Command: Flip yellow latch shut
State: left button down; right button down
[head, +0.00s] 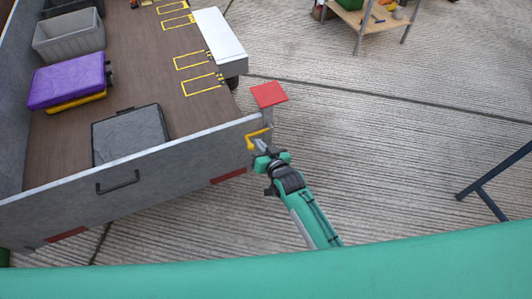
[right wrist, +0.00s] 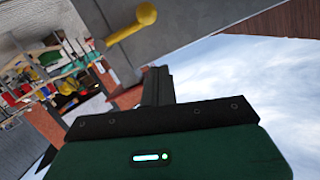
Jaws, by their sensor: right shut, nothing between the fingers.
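The yellow latch (head: 257,135) is at the right end of the trailer's grey tailgate (head: 145,172), near the corner post under a red square plate. In the right wrist view the yellow latch (right wrist: 132,24) shows as a bar with a rounded knob end, lying against a grey panel. My right gripper (head: 260,147) is shut and empty, just below the latch in the head view. In the right wrist view its dark fingers (right wrist: 157,85) point toward the latch. Whether they touch it I cannot tell. My left gripper is not in view.
The trailer bed holds a purple case (head: 68,80), a dark flat case (head: 130,134) and a grey bin (head: 69,36). A red plate (head: 269,94) tops the corner post. A wooden table (head: 372,18) stands farther back. Concrete floor right of the trailer is mostly clear.

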jog(key=shift+v, duration=2.25)
jog(key=shift+r, duration=0.1)
jog(key=s+d+f+g+h, duration=0.1)
jog(key=s+d+f+g, duration=0.3)
jog(key=f, duration=0.6)
jog(key=s+d+f+h, duration=0.1)
jog(key=s+d+f, duration=0.1)
jog(key=s+f, duration=0.6)
jog(key=s+d+f+g+h, duration=0.1)
jog(key=s+d+f+g, duration=0.2)
jog(key=f, duration=0.9)
jog(key=s+d+f+g+h, duration=0.1)
jog(key=s+d+f, duration=0.3)
jog(key=s, duration=0.7)
jog(key=s+d+f+n+g+h, duration=0.1)
jog(key=s+d+f+g, duration=0.2)
jog(key=s+f, duration=0.4)
jog(key=s+d+f+g, duration=0.2)
jog(key=s+d+f, duration=0.3)
jog(key=s, duration=1)
jog(key=shift+d+f+h, duration=0.2)
jog(key=shift+f+h, duration=0.05)
jog(key=shift+h, duration=0.15)
jog(key=shift+n, duration=0.3)
